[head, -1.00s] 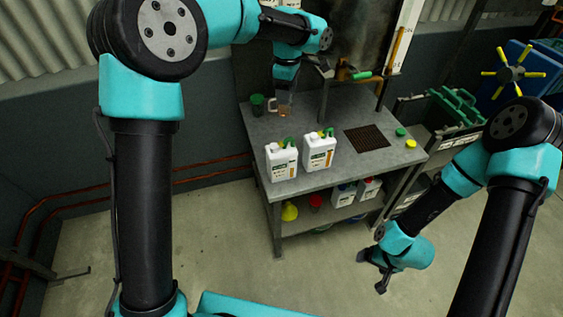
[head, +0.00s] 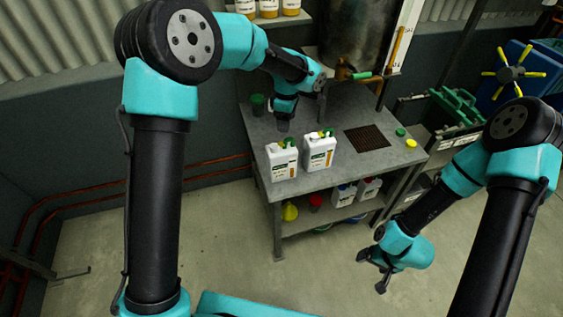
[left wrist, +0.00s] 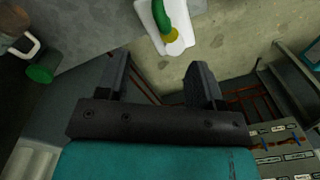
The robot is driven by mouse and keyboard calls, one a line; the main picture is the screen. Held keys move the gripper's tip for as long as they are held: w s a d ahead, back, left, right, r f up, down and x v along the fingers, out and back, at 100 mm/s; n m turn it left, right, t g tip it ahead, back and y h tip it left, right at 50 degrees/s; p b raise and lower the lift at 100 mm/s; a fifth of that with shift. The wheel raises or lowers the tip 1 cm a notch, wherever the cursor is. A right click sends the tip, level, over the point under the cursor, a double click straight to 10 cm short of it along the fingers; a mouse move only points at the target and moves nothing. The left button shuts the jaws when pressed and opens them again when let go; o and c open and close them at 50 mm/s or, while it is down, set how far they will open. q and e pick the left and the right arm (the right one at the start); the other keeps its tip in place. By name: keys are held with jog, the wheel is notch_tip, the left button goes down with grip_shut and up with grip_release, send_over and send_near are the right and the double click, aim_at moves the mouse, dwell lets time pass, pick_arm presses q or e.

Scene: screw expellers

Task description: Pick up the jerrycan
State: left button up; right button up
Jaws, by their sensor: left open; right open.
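Two white jerrycans stand upright on the grey workbench (head: 345,107): a left one (head: 282,163) and a right one (head: 319,154), both with green on top. My left gripper (head: 283,126) is over the bench behind the left jerrycan, apart from both. In the left wrist view its jaws (left wrist: 158,72) are open and empty, and a white jerrycan top (left wrist: 150,20) with a green handle and yellow cap lies beyond them; I cannot tell which of the two it is. My right gripper (head: 371,271) is open and empty, low in front of the bench.
A green cup (head: 258,104) stands at the bench's back left. A dark grate (head: 367,138) and green (head: 401,132) and yellow caps (head: 411,143) are at right. The lower shelf holds more containers (head: 344,195). A tank with tap (head: 357,73) is behind.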

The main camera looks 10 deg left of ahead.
aim_at(282, 156)
pick_arm(q)
jog(key=shift+f, duration=1)
jog(key=shift+s+d+f, duration=0.1)
jog(key=shift+f, duration=1.2)
jog(key=shift+s+f, duration=0.1)
jog(key=shift+f, duration=1.2)
grip_shut()
